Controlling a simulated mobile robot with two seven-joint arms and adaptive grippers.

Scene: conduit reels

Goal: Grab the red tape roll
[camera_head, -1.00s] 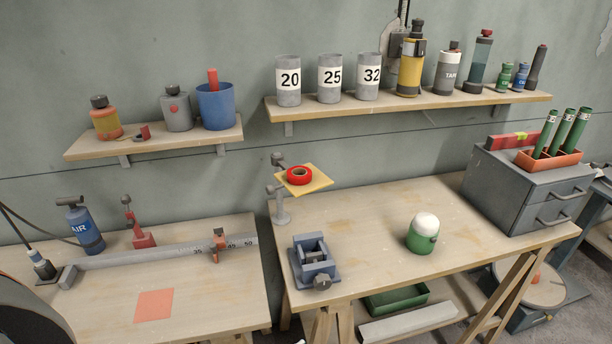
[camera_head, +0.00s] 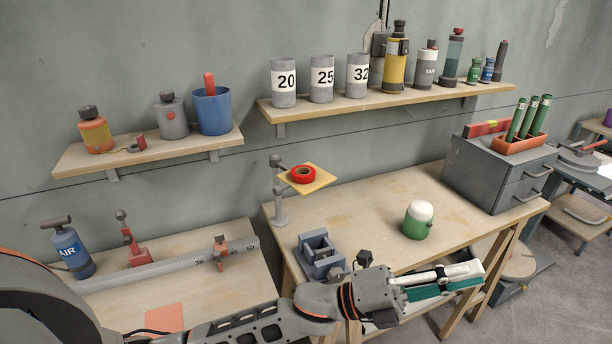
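The red tape roll (camera_head: 303,174) lies flat on a small square wooden plate (camera_head: 322,181), held on a grey post stand (camera_head: 279,205) at the back left of the right-hand bench. My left arm comes in from the lower left, and its gripper (camera_head: 462,278) points right in front of that bench. The gripper is well to the right of and nearer than the roll, not touching it. I cannot tell how far apart its fingers are. My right gripper is not in view.
A grey vise (camera_head: 320,257) stands in front of the roll's stand. A green jar with a white top (camera_head: 418,221) stands right of it. A grey drawer cabinet (camera_head: 490,175) is at the bench's right end. Shelves with numbered cans (camera_head: 322,80) hang above.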

